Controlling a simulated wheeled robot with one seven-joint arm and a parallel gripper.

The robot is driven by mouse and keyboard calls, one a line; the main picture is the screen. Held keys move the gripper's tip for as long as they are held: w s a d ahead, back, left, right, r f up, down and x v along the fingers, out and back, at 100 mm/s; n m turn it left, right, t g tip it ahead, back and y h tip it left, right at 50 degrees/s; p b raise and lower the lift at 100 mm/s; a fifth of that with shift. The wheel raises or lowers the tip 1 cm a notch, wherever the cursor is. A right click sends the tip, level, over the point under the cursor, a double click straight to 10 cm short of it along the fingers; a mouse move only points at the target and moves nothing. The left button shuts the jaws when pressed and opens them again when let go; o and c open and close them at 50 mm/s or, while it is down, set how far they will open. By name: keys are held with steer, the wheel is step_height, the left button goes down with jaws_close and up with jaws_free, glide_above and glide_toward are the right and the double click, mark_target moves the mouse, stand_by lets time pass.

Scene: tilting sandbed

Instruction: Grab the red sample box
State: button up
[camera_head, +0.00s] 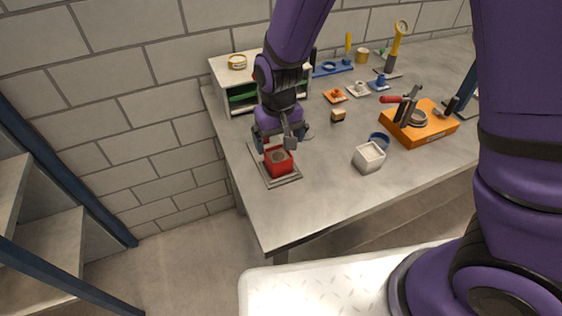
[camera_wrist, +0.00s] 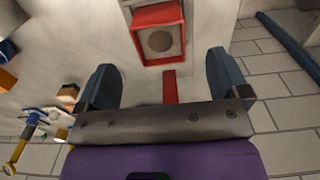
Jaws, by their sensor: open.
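The red sample box (camera_head: 279,163) sits on a grey tray (camera_head: 290,181) near the left end of the table. It is open on top, with a grey-brown round patch inside. My gripper (camera_head: 276,139) is just above and behind it in the head view. In the wrist view the box (camera_wrist: 160,34) lies beyond the fingertips, roughly centred between them, and a red strip (camera_wrist: 170,86) reaches toward my gripper (camera_wrist: 160,72). The two blue fingers are spread wide with nothing held between them. I cannot tell whether any finger touches the box.
A white shelf unit (camera_head: 219,72) stands behind my gripper against the wall. A white square container (camera_head: 369,158), a blue ring (camera_head: 380,139) and an orange fixture (camera_head: 431,129) stand to the right. The table front (camera_head: 281,217) is clear.

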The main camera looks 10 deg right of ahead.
steer(key=shift+w+f, duration=0.15)
steer(key=shift+f, duration=3.95)
steer(key=c, duration=1.2)
steer(key=shift+c, duration=0.2)
